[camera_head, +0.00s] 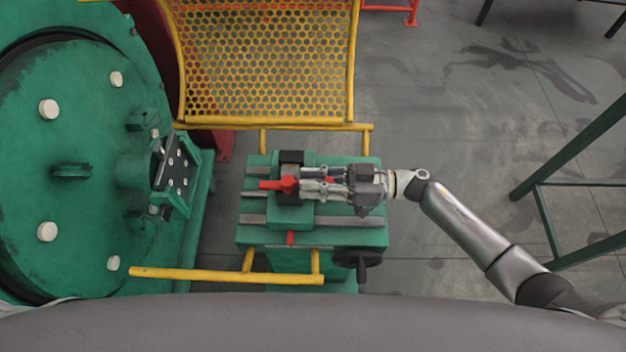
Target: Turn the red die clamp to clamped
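The red die clamp (287,185) sits on the green machine block in the middle of the head view, with its red lever pointing left. My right gripper (308,187) reaches in from the right above the block. Its fingertips are just right of the clamp's red hub, and I cannot tell whether they touch it. The gap between the fingers is too small to read clearly. A second small red part (328,180) shows between the gripper's links. My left gripper is not in view.
A green table (340,236) carries the block, with a black handwheel (357,260) at its front. Yellow rails (225,275) and a yellow mesh guard (262,65) stand in front and behind. A large green drum (75,140) is at left. Open floor lies at right.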

